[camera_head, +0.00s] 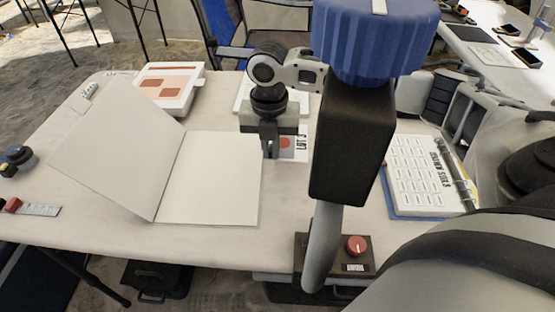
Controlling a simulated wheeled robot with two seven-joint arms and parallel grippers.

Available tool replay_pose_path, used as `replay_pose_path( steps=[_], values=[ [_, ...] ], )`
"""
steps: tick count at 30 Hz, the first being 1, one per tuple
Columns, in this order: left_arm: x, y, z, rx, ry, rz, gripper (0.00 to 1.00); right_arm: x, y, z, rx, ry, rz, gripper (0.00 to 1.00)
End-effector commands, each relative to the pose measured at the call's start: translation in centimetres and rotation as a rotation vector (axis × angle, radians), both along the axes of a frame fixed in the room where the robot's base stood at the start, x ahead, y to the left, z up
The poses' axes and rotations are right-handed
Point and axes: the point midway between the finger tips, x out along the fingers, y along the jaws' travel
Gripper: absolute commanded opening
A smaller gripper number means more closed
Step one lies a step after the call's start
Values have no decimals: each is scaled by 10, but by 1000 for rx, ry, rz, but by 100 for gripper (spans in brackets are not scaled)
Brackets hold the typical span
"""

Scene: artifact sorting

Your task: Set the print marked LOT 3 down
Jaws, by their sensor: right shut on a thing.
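The print marked LOT 3 (298,143) is a small white card with a red-orange patch and black lettering. It shows near the middle of the table (110,207), partly hidden behind my gripper and a tall dark block. My right gripper (270,153) points down at the print's left side and is shut on it. Whether the print touches the tabletop cannot be told. An open white folder (212,180) lies just left of the gripper, its left cover (115,145) raised at a slant. My left gripper is not in view.
A dark block with a ribbed blue cap (372,40) and grey rod blocks the centre-right view. A box with a red button (356,246) is at the front edge. A ring-bound sheet (425,178) lies right; a white tray with reddish patches (168,88) lies back left.

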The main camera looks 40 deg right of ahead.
Motion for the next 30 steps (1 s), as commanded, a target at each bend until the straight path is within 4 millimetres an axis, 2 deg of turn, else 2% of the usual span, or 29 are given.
replay_pose_path(
  steps=[1, 9, 15, 27, 28, 30],
  values=[
    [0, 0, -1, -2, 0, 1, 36, 1, -6, -7, -2, 1, -3, 0],
    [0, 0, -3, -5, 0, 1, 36, 4, -22, -27, -2, 1, -3, 0],
    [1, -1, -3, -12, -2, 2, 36, 4, -21, -54, -1, 1, 0, 0],
    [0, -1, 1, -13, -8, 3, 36, 4, -21, -58, 0, 0, 0, 0],
    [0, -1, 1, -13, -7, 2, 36, 4, -21, -58, -1, -1, 0, 13],
    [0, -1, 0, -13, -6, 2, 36, 4, -21, -58, 0, -1, 0, 29]
  ],
)
